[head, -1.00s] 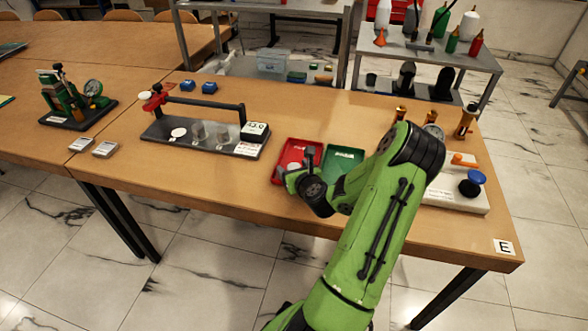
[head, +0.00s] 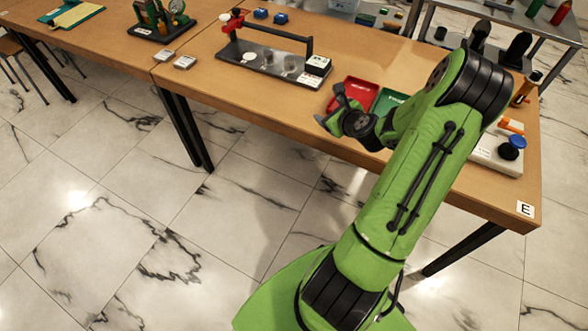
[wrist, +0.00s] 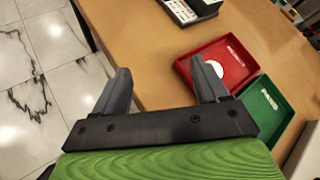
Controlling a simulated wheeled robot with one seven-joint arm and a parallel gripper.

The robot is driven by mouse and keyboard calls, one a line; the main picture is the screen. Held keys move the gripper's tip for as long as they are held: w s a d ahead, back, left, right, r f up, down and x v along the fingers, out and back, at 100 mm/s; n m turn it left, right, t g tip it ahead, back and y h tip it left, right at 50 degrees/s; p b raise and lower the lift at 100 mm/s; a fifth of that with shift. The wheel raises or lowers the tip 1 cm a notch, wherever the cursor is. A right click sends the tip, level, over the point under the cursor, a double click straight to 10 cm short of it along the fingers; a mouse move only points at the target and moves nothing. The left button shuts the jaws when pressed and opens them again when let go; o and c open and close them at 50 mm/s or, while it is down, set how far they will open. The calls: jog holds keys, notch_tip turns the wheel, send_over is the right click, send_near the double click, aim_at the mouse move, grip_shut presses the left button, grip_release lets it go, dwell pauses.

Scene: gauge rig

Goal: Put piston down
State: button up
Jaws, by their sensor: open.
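A pale round piece (wrist: 215,68) lies in the red tray (wrist: 240,75), partly behind a finger in the wrist view; it may be the piston, but I cannot tell for sure. The red tray (head: 364,91) also shows in the head view, partly hidden by my arm. My gripper (head: 331,106) is open, with nothing between its fingers. In the wrist view my gripper (wrist: 160,68) spans the table's front edge, its right finger overlapping the tray's near-left part.
A green tray (wrist: 268,105) sits right of the red one. A black-based rig (head: 270,62) stands left of the trays, and a white block with a blue knob (head: 517,141) stands at right. The table between rig and front edge is clear.

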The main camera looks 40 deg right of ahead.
jog(key=s+a+r+n+g+y, duration=0.2)
jog(key=a+r+n, duration=0.4)
jog(key=a+n, duration=0.45)
jog(key=s+a+r+n+g+y, duration=0.1)
jog(key=a+r+n+g, duration=0.3)
jog(key=a+n, duration=0.7)
jog(key=s+a+r+n, duration=0.3)
jog(key=s+a+n, duration=0.25)
jog(key=s, duration=0.35)
jog(key=s+a+r+n, duration=0.4)
jog(key=s+n, duration=0.3)
jog(key=s, duration=0.2)
notch_tip(320, 180, up, 9)
jog(key=p, duration=0.9)
jog(key=shift+r, duration=0.2)
jog(key=shift+d, duration=0.1)
